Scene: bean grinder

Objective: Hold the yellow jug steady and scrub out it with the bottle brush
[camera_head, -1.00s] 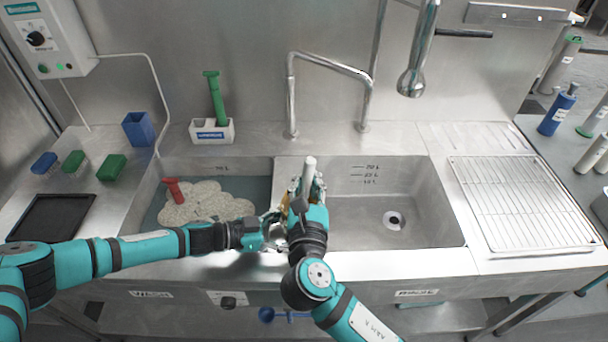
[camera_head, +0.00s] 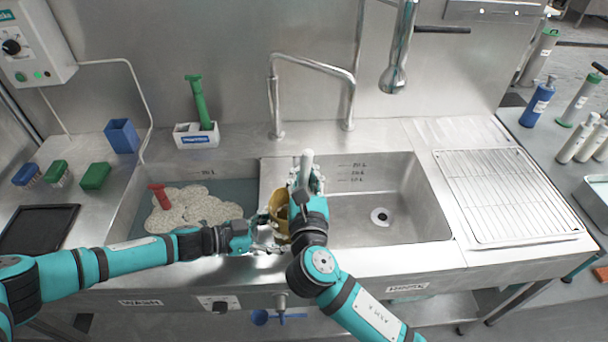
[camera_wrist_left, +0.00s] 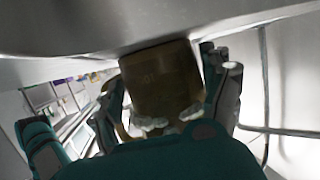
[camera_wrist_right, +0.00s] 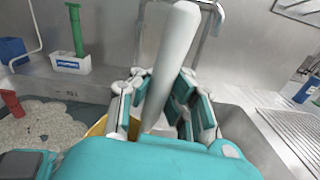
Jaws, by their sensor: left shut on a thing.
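The yellow jug (camera_head: 281,219) is at the divider between the two sink basins. It is partly hidden by my grippers and shows dark in the left wrist view (camera_wrist_left: 160,80). My left gripper (camera_head: 268,224) is shut on the jug from the left. The bottle brush shows as a pale handle (camera_head: 304,170) rising, slightly tilted, from my right gripper (camera_head: 306,192). In the right wrist view the handle (camera_wrist_right: 172,55) passes between the fingers, with the jug's yellow rim (camera_wrist_right: 97,128) below left. The bristles are hidden, so their depth in the jug cannot be told.
The left basin holds water with pale foam (camera_head: 195,208) and a red-handled item (camera_head: 160,196). The right basin (camera_head: 365,205) is empty. A green-handled brush (camera_head: 200,103) stands in a white holder (camera_head: 196,136) behind. A faucet (camera_head: 310,62) arches above the sink. A wire rack (camera_head: 510,195) lies right.

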